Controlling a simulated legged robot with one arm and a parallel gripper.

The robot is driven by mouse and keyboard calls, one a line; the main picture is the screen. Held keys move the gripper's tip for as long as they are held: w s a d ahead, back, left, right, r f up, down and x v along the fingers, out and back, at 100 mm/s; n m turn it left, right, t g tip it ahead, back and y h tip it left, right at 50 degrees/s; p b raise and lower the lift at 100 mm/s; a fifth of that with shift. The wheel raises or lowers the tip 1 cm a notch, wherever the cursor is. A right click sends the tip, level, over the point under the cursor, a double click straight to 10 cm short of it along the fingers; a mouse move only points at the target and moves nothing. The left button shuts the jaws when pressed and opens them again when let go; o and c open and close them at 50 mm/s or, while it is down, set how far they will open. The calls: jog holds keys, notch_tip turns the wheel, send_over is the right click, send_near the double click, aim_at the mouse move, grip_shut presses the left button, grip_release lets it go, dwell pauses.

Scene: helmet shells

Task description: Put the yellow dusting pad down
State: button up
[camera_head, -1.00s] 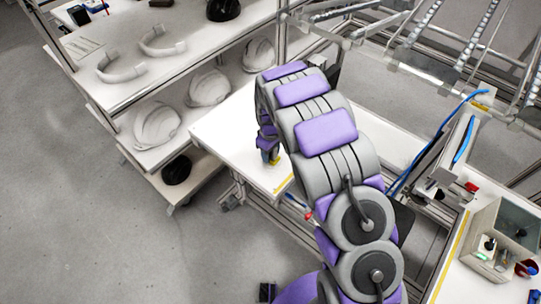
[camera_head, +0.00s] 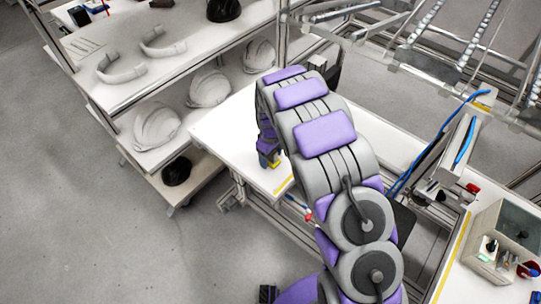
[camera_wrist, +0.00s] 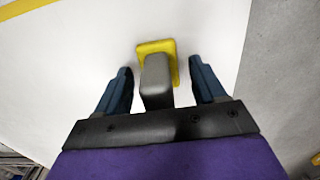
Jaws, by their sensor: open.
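The yellow dusting pad (camera_wrist: 171,47) lies on the white table (camera_wrist: 75,75), with its grey handle (camera_wrist: 156,80) pointing up between my fingers in the wrist view. My gripper (camera_wrist: 160,85) is open, with a dark finger on each side of the handle and a visible gap on both sides. In the head view my gripper (camera_head: 268,150) is low over the white table near its front edge. The pad (camera_head: 275,164) shows there only as a small yellow patch below the fingers, and my arm hides much of the table.
A shelf (camera_head: 100,92) with white helmet shells (camera_head: 157,127) and a black one (camera_head: 177,170) stands to the left. A box of small items (camera_head: 497,243) sits on a bench at right. White table surface is bare left of the pad in the wrist view.

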notch_tip(320, 180, up, 12)
jog(key=p, duration=0.2)
jog(key=shift+p, duration=0.3)
jog(key=s+d+r+m, duration=0.5)
jog(key=s+d+r, duration=0.7)
jog(key=s+r, duration=0.25)
jog(key=s+d+r+m+g, duration=0.1)
jog(key=s+d+m, duration=0.1)
jog(key=s, duration=1)
jog(key=s+d+r+m, duration=0.1)
jog(key=s+d+m, duration=0.1)
jog(key=s, duration=1.1)
jog(key=shift+s+d+r+m+g, duration=0.25)
jog(key=shift+m+g, duration=0.15)
jog(key=shift+m, duration=0.3)
jog(key=shift+c, duration=0.5)
jog(key=shift+c, duration=0.8)
jog(key=shift+a, duration=0.1)
